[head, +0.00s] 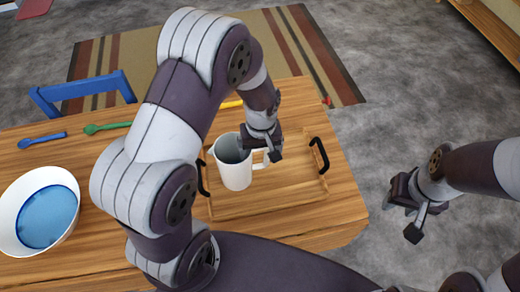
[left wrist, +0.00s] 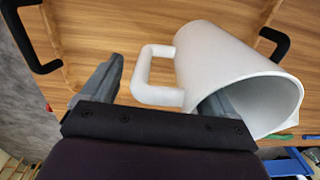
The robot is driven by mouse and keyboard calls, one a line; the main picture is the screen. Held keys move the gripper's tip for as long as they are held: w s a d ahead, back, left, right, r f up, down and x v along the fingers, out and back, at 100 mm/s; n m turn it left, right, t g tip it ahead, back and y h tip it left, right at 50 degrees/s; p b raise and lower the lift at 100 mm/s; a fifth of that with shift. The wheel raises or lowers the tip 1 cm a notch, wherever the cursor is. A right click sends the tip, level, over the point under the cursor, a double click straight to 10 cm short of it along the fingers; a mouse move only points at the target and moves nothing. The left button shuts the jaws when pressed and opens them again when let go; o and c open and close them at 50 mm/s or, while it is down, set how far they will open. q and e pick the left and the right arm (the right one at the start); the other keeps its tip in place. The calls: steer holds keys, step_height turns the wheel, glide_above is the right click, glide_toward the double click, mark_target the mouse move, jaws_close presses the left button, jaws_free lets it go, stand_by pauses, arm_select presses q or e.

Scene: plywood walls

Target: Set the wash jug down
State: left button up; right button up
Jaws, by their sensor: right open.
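The white wash jug (head: 236,172) stands upright on the wooden tray (head: 280,202), its handle toward the right. My left gripper (head: 264,148) is at the handle side of the jug. In the left wrist view the jug (left wrist: 232,70) fills the right side, and its handle (left wrist: 148,75) lies between the widely spread fingers of the left gripper (left wrist: 165,90). The left finger is clear of the handle; the right one is at the jug's wall, its tip partly hidden. My right gripper (head: 402,217) is open and empty, beyond the table's right edge.
A white bowl (head: 18,190) with blue inside stands at the left. Green (head: 105,127) and blue (head: 42,140) spoons lie behind it. The tray has black handles (head: 319,155). A blue chair (head: 85,88) stands behind the table. The tray's right part is clear.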

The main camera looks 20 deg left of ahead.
arm_select(q)
step_height(320, 180, up, 12)
steer(key=shift+s+r, duration=0.1)
steer(key=s+a+f+m+t, duration=0.1)
steer(key=s+a+m, duration=0.1)
steer(key=s+m, duration=0.4)
steer(key=s, duration=0.2)
steer(key=shift+s+a+f, duration=0.25)
steer(key=shift+s+a, duration=0.05)
steer(key=shift+a, duration=0.1)
